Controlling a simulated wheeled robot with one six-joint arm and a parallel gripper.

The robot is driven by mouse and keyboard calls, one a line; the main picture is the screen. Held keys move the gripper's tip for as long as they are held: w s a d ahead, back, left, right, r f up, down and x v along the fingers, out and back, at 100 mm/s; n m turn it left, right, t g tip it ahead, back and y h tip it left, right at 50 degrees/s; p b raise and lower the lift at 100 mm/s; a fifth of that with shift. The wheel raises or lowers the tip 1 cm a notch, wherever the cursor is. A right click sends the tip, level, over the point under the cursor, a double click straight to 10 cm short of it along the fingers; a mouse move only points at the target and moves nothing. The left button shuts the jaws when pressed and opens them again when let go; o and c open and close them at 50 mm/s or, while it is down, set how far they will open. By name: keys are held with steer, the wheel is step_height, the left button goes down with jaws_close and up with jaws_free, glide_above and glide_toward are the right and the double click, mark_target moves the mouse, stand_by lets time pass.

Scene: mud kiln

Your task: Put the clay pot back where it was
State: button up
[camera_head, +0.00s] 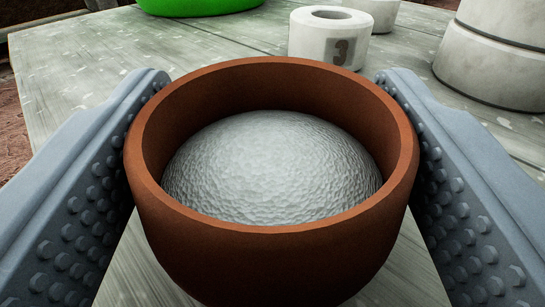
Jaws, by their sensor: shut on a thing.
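The clay pot (277,258) is reddish brown and round, and fills the middle of the view. A rough grey-white domed thing (272,165) sits inside it, below the rim. My gripper (272,120) is shut on the pot, with one grey studded finger on its left side and one on its right. The pot is upright. Its underside is hidden, so I cannot tell whether it touches the table.
A weathered grey-green wooden table (75,85) lies below and beyond the pot. A white cylinder marked 3 (318,42) stands behind the pot. A large pale stacked vessel (500,50) stands at the right. A green object (195,5) is at the back. The table's left part is clear.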

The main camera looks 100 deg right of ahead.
steer(key=shift+f, duration=0.15)
steer(key=o, duration=1.3)
steer(key=shift+a, duration=0.25)
steer(key=a, duration=0.3)
steer(key=w+a, duration=0.1)
steer(key=a, duration=0.7)
steer(key=shift+w+a, duration=0.2)
steer(key=shift+w, duration=0.05)
